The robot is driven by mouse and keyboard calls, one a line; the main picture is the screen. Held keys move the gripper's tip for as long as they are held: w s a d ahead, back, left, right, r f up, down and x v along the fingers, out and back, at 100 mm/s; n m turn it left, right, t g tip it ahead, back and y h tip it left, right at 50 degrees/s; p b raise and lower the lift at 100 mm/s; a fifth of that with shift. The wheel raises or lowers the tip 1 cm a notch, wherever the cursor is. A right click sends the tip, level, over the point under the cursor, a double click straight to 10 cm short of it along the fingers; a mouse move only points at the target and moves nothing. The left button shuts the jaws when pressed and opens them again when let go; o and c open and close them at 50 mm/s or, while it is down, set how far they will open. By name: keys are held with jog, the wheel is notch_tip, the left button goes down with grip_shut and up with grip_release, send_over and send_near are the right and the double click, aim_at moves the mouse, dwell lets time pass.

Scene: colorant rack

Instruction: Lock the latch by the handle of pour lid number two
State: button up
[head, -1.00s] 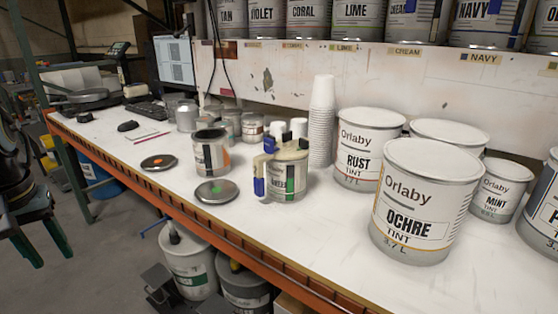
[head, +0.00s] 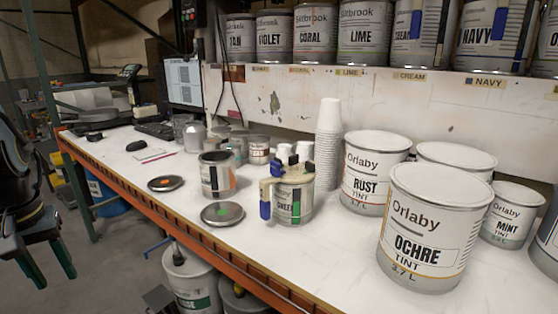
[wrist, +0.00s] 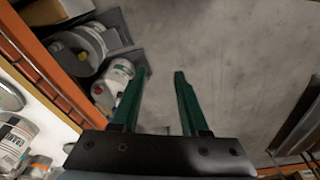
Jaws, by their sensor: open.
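A can with a beige pour lid (head: 293,172) stands on the white bench in the head view. The lid has a handle with a blue grip (head: 265,198) at its left and small blue parts on top. The can's label has a green stripe and is partly readable. I cannot read a number on the lid or tell how its latch stands. My gripper (wrist: 160,75) shows in the wrist view with two green fingers apart and nothing between them. It is over the floor in front of the bench, away from the can.
An open can (head: 217,176) and a loose round lid with a green dot (head: 222,214) are left of the pour-lid can. A tall cup stack (head: 328,145) stands behind it. Large RUST (head: 372,175) and OCHRE (head: 432,228) cans stand right. The orange bench edge (head: 225,267) runs in front.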

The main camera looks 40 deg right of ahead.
jog(key=shift+c, duration=0.2)
jog(key=w+d+r+b, duration=0.1)
jog(key=w+d+r, duration=0.1)
jog(key=w+d, duration=0.35)
jog(key=w+d+r+b, duration=0.1)
jog(key=w+d+r, duration=0.2)
jog(key=d, duration=0.5)
jog(key=t+b, duration=0.2)
jog(key=t, duration=0.1)
send_near(277, 158)
jog(key=p+x, duration=0.1)
jog(key=x, duration=0.7)
jog(key=shift+w+f, duration=0.1)
jog(key=shift+f, duration=0.1)
jog(key=shift+c, duration=0.3)
grip_shut()
